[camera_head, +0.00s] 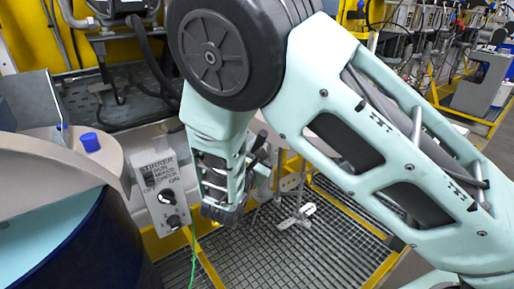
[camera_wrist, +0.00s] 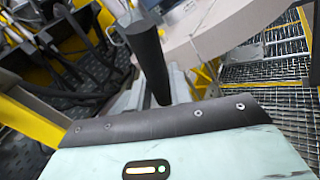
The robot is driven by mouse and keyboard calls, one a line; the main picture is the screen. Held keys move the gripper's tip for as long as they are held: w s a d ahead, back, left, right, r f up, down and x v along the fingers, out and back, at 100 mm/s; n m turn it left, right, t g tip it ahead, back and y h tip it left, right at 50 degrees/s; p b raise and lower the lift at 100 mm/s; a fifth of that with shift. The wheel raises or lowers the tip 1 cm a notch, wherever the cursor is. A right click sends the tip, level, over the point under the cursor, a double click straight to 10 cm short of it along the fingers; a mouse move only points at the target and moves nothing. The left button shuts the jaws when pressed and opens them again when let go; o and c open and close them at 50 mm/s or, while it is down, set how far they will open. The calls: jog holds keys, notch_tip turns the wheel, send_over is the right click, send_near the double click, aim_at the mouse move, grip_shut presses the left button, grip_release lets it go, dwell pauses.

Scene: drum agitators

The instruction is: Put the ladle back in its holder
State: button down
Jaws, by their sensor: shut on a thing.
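My gripper (camera_head: 225,208) hangs at the end of my arm, to the right of the control box, in the head view. Its fingertips are hidden there. In the wrist view its pale hand fills the bottom, and a dark round handle (camera_wrist: 151,62), which looks like the ladle's, stands up beyond its edge. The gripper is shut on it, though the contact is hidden. The ladle's bowl does not show clearly. I cannot pick out the holder for certain in either view.
A dark blue drum (camera_head: 95,250) with a beige cover (camera_head: 50,180) stands at the left. A grey control box (camera_head: 162,192) with a knob is close to my gripper's left. Grating floor (camera_head: 310,250) with yellow edges lies below. Equipment stands behind.

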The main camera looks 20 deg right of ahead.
jog(key=c, duration=1.2)
grip_release()
jog(key=b+v, duration=0.5)
jog(key=v, duration=1.2)
jog(key=s+d+f+m+g+y, duration=0.2)
jog(key=s+d+f+m+g, duration=0.1)
jog(key=s+d+m+g, duration=0.65)
jog(key=shift+s+a+r+m+g+y, duration=0.3)
jog(key=shift+s+a+m+g+y, duration=0.5)
jog(key=shift+s+m+y, duration=0.6)
jog(key=shift+s+a+r+m+g+y, duration=0.25)
jog(key=shift+s+a+m+g+y, duration=0.6)
jog(key=shift+s+y, duration=0.95)
jog(key=shift+s+a+r+m+g+y, duration=0.3)
jog(key=shift+s+a+m+g+y, duration=0.45)
jog(key=shift+s+m+y, duration=0.75)
